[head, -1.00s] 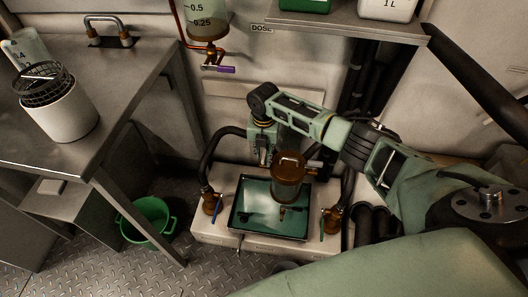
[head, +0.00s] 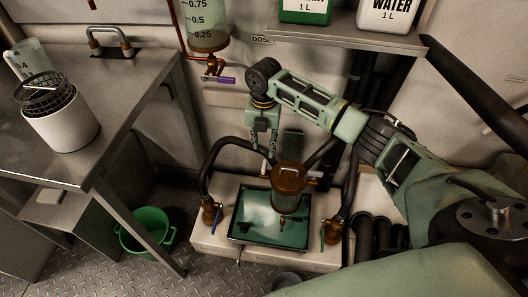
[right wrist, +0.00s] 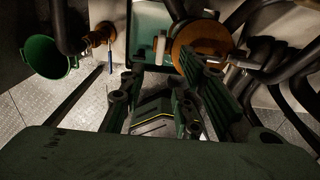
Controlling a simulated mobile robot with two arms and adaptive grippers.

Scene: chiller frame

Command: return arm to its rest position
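My right gripper (head: 266,153) hangs from the right arm, fingers pointing down, above and behind the copper-lidded glass vessel (head: 289,190). The fingers are apart with nothing visible between them; they also show apart in the right wrist view (right wrist: 158,88). The vessel stands upright at the back of the green-lined tray (head: 258,233), and its copper lid shows in the right wrist view (right wrist: 195,45). The right arm reaches in from the right, bent at the elbow. My left gripper is not in view.
A steel bench (head: 130,75) with a white canister (head: 62,125) stands at left, a green bucket (head: 147,233) on the floor below. Black hoses flank the tray. A graduated dosing cylinder (head: 207,30) and a shelf (head: 350,35) with bottles are above the arm.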

